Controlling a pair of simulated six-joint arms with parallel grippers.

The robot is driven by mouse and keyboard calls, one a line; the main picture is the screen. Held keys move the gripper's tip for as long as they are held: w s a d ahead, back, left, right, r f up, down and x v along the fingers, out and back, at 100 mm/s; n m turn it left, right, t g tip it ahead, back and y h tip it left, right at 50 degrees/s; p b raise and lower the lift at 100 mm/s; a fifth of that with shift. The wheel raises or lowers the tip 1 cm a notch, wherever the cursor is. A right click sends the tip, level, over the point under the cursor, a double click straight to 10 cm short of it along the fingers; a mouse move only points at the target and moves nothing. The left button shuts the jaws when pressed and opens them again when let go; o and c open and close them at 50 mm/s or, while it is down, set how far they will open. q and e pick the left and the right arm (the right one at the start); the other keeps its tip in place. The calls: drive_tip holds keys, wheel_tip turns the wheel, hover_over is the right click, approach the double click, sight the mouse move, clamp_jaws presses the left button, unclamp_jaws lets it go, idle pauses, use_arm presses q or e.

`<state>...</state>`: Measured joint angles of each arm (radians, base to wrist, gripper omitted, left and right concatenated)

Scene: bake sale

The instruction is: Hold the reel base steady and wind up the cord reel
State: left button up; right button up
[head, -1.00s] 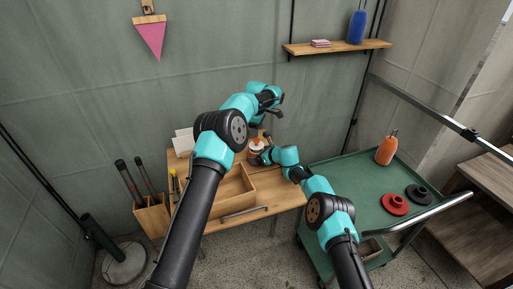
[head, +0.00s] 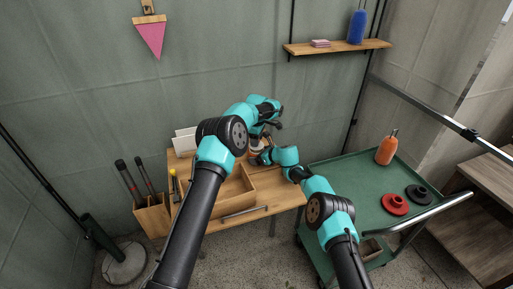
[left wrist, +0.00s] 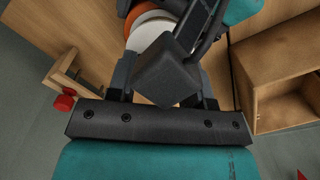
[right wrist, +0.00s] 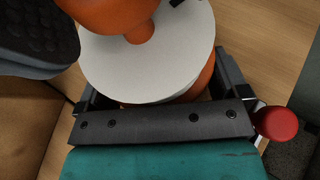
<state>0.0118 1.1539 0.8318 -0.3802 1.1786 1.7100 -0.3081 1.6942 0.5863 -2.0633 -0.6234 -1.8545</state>
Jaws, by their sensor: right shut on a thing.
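The cord reel (head: 256,144) stands at the back right of the wooden desk, mostly covered by my grippers in the head view. In the right wrist view its white disc (right wrist: 150,65) and orange parts show. My right gripper (right wrist: 165,95) is shut on the reel's lower orange part, a finger at each side. My left gripper (left wrist: 165,85) is above and beside the reel, its fingers apart. A dark block (left wrist: 168,70) shows between them; I cannot tell whether it is touched. The reel's white and orange edge (left wrist: 150,30) also shows in the left wrist view.
The green cart (head: 345,175) at right holds an orange bottle (head: 386,149), a red reel-like piece (head: 395,204) and a black one (head: 418,194).

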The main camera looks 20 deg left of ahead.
use_arm(q)
drive_tip(key=c, duration=0.5)
drive_tip(key=shift+o, duration=0.2)
drive_tip(key=m, duration=0.4)
drive_tip(key=shift+d, duration=0.1)
